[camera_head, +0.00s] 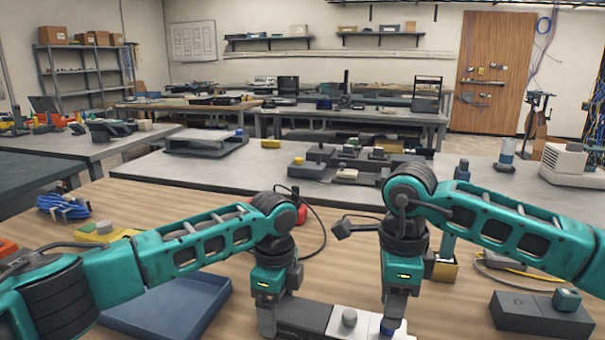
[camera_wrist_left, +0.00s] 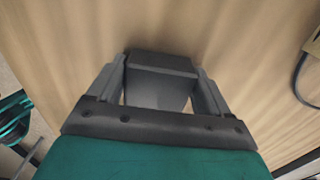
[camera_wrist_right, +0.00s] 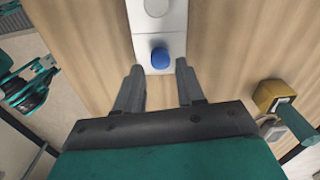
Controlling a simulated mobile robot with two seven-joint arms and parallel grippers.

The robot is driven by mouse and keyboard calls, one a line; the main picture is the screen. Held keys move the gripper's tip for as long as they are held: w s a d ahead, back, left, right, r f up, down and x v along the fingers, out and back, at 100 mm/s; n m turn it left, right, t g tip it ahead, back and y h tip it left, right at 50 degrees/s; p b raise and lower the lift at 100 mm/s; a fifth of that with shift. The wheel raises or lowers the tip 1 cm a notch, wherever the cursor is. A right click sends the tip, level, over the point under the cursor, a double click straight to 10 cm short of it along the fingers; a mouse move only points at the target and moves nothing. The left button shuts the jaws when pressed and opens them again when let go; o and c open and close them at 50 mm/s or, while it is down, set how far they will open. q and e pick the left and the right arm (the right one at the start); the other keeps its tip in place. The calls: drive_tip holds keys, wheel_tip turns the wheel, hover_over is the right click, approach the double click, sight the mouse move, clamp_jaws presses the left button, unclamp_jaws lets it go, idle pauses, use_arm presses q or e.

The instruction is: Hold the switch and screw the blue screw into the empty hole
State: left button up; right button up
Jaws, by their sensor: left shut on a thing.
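The switch lies on the wooden table at the bottom of the head view, with a dark body (camera_head: 305,315) and a light plate (camera_head: 366,322) carrying a grey round knob (camera_head: 349,317). My left gripper (camera_head: 278,325) is shut on the dark end of the switch, which also shows between its fingers in the left wrist view (camera_wrist_left: 162,65). The blue screw (camera_wrist_right: 160,57) stands on the light plate. My right gripper (camera_wrist_right: 158,68) is open above the plate, pointing down, its fingertips on either side of the screw and apart from it. The hole under the screw is hidden.
A blue tray (camera_head: 170,308) lies left of the switch. A dark box (camera_head: 540,314) with a small teal block on it lies at the right. A yellow holder (camera_head: 445,270) with a teal-handled tool stands behind my right gripper. Cables lie nearby.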

drive_tip(key=n, duration=1.7)
drive_tip(key=shift+w, duration=0.1)
drive_tip(key=shift+f, duration=0.2)
drive_tip(key=shift+f, duration=1.35)
drive_tip(key=shift+c, duration=0.3)
clamp_jaws()
drive_tip(key=m, duration=0.4)
drive_tip(key=shift+m, duration=0.3)
